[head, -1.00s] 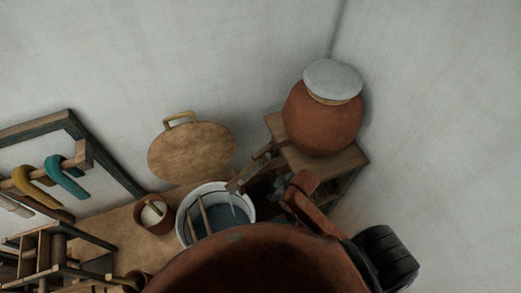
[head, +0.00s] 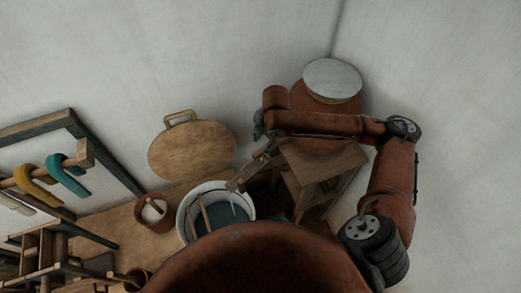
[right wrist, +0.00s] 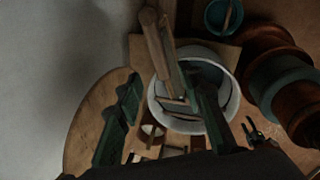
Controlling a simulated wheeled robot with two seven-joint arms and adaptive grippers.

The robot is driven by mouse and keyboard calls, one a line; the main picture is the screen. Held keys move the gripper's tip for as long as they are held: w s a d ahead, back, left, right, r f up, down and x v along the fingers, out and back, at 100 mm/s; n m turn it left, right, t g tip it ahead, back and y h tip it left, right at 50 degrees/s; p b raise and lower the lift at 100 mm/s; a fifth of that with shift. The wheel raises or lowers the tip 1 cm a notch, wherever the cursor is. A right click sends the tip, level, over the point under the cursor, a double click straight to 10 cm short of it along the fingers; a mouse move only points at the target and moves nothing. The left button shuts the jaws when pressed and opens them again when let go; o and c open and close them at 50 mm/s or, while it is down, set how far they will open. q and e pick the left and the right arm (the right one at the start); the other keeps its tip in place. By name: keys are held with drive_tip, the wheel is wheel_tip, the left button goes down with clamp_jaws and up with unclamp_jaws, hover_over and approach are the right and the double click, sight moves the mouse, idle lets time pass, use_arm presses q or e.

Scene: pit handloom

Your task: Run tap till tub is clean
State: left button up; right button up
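A white-rimmed tub (head: 251,190) stands on the floor, with dark bluish liquid and slats inside. A wooden tap (head: 243,178) slants down over its right side. I cannot tell whether water runs. The tap joins a lidded clay jar (head: 335,112), partly hidden by my right arm. My right gripper (head: 259,124) is raised near the tap's upper end. In the right wrist view its two fingers (right wrist: 165,108) are wide apart, with a wooden bar and the tub (right wrist: 236,82) beyond them. My left gripper is not shown in the head view; a small dark claw in the wrist view may be it.
The jar rests on a wooden stand (head: 322,165). A round wooden board with a handle (head: 191,150) leans on the wall. A clay pot (head: 153,222) is left of the tub. A rack with a yellow hook (head: 36,192) and a teal hook (head: 66,180) stands at far left.

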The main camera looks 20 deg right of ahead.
sight(260, 151)
drive_tip(key=f, duration=0.2)
drive_tip(key=w+f, duration=0.1)
drive_tip(key=f, duration=0.4)
drive_tip(key=shift+w+a+f, duration=0.2)
drive_tip(key=shift+w+f, duration=0.05)
clamp_jaws()
idle(0.5)
